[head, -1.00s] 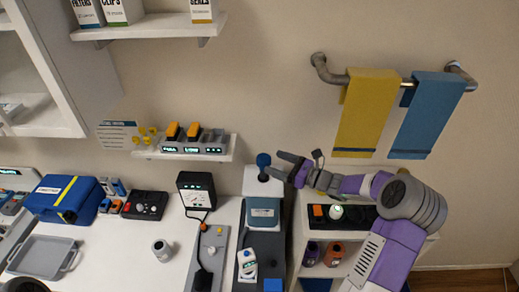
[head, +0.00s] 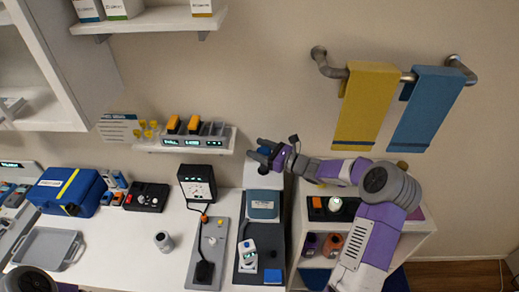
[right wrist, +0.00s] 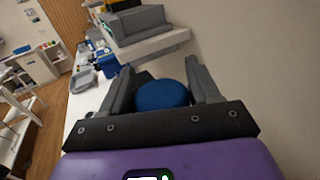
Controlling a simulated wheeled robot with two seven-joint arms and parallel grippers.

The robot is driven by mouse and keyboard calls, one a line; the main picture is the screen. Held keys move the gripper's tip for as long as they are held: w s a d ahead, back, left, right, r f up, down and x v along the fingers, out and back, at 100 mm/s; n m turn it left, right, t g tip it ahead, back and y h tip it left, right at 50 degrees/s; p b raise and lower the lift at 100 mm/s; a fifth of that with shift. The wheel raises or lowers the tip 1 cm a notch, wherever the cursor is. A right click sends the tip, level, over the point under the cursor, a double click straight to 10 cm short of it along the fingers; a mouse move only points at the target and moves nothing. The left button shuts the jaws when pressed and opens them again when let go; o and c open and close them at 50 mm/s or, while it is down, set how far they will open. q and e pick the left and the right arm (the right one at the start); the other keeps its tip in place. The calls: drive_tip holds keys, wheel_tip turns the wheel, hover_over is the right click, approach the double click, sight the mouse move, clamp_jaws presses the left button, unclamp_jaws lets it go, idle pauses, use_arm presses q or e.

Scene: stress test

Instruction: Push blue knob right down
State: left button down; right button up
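The blue knob (head: 264,151) stands at the top of a white and grey device (head: 263,205) at the right end of the counter, partly hidden by gripper fingers. My right gripper (head: 262,155) reaches in from the right at the knob's height, its fingers apart on either side of it. In the right wrist view the blue knob (right wrist: 163,95) shows between the two spread fingers, with only narrow gaps; whether they touch it I cannot tell. My left gripper is out of view; only a dark rounded part of my arm shows at bottom left.
A small wall shelf (head: 185,150) with orange-topped items is left of the knob. A black meter (head: 197,183) and a grey panel with a cable (head: 207,250) stand beside the device. A yellow towel (head: 366,105) and a blue towel (head: 427,110) hang at upper right.

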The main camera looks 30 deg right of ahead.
sight(260, 149)
drive_tip(key=c, duration=1)
wheel_tip(260, 149, down, 5)
drive_tip(key=b, duration=0.3)
drive_tip(key=shift+s, duration=0.1)
drive_tip(key=shift+f, duration=0.1)
drive_tip(key=shift+c, duration=0.2)
drive_tip(key=o, duration=1.4)
wheel_tip(260, 149, up, 10)
drive_tip(key=shift+r+b, duration=0.1)
drive_tip(key=shift+b, duration=0.2)
